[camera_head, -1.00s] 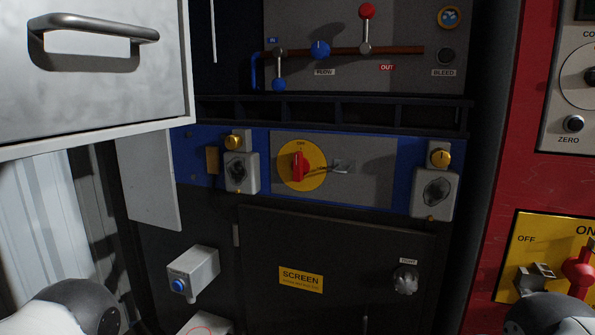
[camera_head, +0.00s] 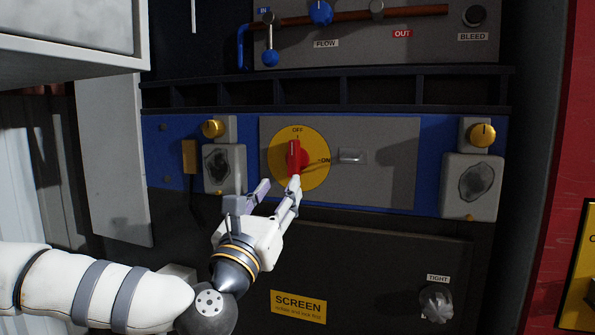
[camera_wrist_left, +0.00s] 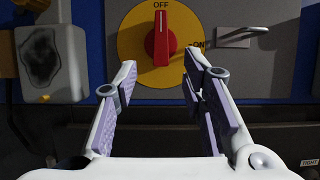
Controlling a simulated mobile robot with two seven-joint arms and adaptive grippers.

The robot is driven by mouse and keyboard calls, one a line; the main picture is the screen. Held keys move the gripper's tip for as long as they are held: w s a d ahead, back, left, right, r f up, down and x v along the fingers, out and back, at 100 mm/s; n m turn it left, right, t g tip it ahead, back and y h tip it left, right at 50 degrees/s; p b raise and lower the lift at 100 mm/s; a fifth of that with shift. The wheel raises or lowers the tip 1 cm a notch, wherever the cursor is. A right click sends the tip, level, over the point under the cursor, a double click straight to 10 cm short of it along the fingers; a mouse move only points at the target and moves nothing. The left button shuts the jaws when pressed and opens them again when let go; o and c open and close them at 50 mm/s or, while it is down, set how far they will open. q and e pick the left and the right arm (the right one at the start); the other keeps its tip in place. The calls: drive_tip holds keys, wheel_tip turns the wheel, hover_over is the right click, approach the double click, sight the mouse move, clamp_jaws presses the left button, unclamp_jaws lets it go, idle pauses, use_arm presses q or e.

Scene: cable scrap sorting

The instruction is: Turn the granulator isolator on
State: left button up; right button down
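The isolator is a red rotary handle (camera_head: 294,157) on a round yellow plate (camera_head: 315,172), set in a grey panel. Its handle stands upright, pointing to OFF; the ON label is at the right of the plate. My left gripper (camera_head: 278,184) is just below the handle, with its fingers pointing up at the plate. In the left wrist view the red handle (camera_wrist_left: 161,38) is beyond the open fingertips, between them in the picture, and nothing is held. My right gripper is not in view.
A grey latch (camera_head: 352,156) is right of the plate. Grey boxes with gold knobs stand at the left (camera_head: 224,168) and right (camera_head: 471,185). A SCREEN door (camera_head: 380,265) is below. A white drawer front (camera_head: 70,40) hangs at upper left.

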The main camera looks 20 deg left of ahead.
sight(292, 169)
use_arm(q)
drive_tip(key=x, duration=0.7)
drive_tip(key=shift+w+p, duration=0.35)
clamp_jaws()
